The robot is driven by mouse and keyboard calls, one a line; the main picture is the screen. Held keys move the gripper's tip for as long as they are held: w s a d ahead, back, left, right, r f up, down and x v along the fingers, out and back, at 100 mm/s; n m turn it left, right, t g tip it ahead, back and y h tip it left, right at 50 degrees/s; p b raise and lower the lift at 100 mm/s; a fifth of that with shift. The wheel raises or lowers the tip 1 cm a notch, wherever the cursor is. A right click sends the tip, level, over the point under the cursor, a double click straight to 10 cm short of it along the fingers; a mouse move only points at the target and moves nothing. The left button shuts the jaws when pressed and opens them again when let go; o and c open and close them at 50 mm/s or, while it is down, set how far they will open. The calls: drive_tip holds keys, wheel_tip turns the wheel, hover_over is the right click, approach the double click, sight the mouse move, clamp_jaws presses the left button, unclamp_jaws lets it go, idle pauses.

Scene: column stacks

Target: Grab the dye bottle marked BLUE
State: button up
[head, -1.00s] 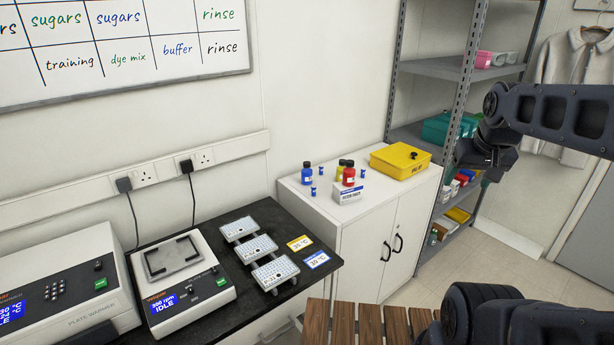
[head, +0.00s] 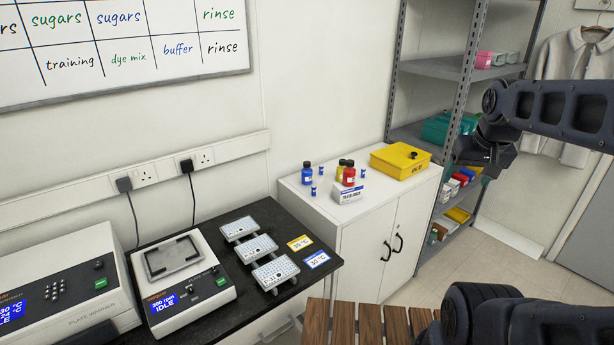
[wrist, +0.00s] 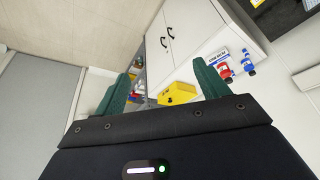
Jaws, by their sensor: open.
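The blue dye bottle (head: 307,173) stands upright with a dark cap near the left end of the white cabinet top. It also shows in the wrist view (wrist: 248,65), at the right. In the head view my arm's end hangs at the right, in front of the shelving.
A yellow case (head: 400,160) occupies the right of the cabinet top (head: 360,214). The black bench at left holds plates and instruments.

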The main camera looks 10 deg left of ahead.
drive_tip(key=w+a+r+m+g, duration=0.1)
drive_tip(key=w+a+r+m, duration=0.15)
drive_tip(key=w, duration=0.55)
drive_tip(key=w+a+r+m, duration=0.15)
drive_tip(key=w+a, duration=0.25)
drive_tip(key=w, duration=0.4)
drive_tip(key=w+a+r+m+g, duration=0.15)
drive_tip(key=w+a, duration=0.25)
drive_tip(key=w, duration=0.4)
drive_tip(key=m+g, duration=0.2)
drive_tip(key=m, duration=1)
hover_over(307, 162)
drive_tip(key=f, duration=2.3)
drive_tip(key=shift+s+d+f, duration=0.1)
drive_tip(key=shift+s+f, duration=0.15)
drive_tip(key=shift+s, duration=0.15)
drive_tip(key=shift+w+a+f, duration=0.1)
drive_tip(key=shift+a+f, duration=0.2)
drive_tip(key=shift+f, duration=0.2)
drive_tip(key=f, duration=1)
drive_tip(key=shift+d+f, duration=0.2)
drive_tip(key=shift+f, duration=0.05)
drive_tip(key=shift+r, duration=0.1)
drive_tip(key=c, duration=1.2)
drive_tip(key=shift+o, duration=0.2)
drive_tip(key=shift+w, duration=0.1)
